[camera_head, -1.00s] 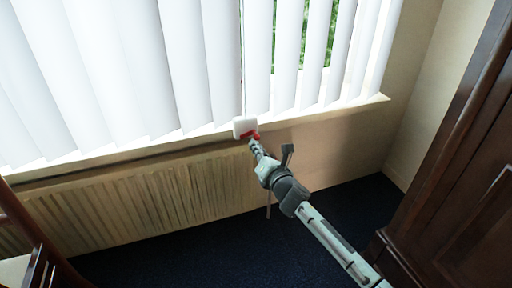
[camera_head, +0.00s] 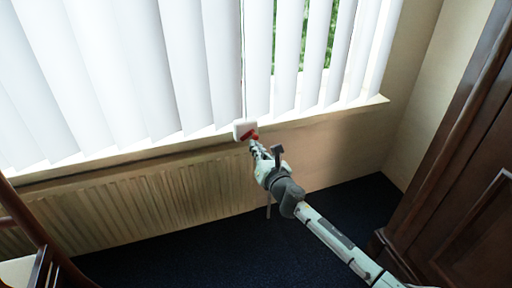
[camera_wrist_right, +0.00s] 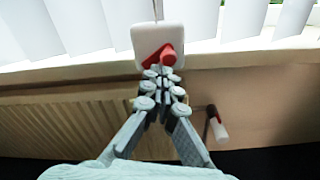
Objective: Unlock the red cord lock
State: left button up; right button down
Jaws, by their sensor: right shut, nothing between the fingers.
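The cord lock is a small white box (camera_head: 240,126) with a red lever (camera_head: 250,136), at the sill's front edge below the blinds. In the right wrist view the white box (camera_wrist_right: 145,38) is upright, and the red lever (camera_wrist_right: 158,57) slants across its lower part with a round knob at right. My right gripper (camera_head: 256,146) is shut and empty, its fingertips just below the lever. In the right wrist view its closed fingertips (camera_wrist_right: 160,72) overlap the lever's lower edge; I cannot tell whether they touch. My left gripper is not in view.
White vertical blinds (camera_head: 130,70) hang above the window sill (camera_head: 335,112). A radiator (camera_head: 140,195) is below. A valve with a white end (camera_wrist_right: 217,130) stands right of the gripper. A dark wooden cabinet (camera_head: 465,170) is at right. Dark carpet shows below.

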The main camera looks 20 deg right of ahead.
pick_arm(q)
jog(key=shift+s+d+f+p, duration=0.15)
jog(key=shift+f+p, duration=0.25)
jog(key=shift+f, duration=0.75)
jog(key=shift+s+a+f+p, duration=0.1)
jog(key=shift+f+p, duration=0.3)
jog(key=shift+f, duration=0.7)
pick_arm(e)
jog(key=shift+a+r+n, duration=0.15)
jog(key=shift+r+n, duration=0.2)
jog(key=shift+n, duration=0.85)
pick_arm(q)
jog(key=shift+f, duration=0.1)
pick_arm(e)
jog(key=shift+f, duration=0.15)
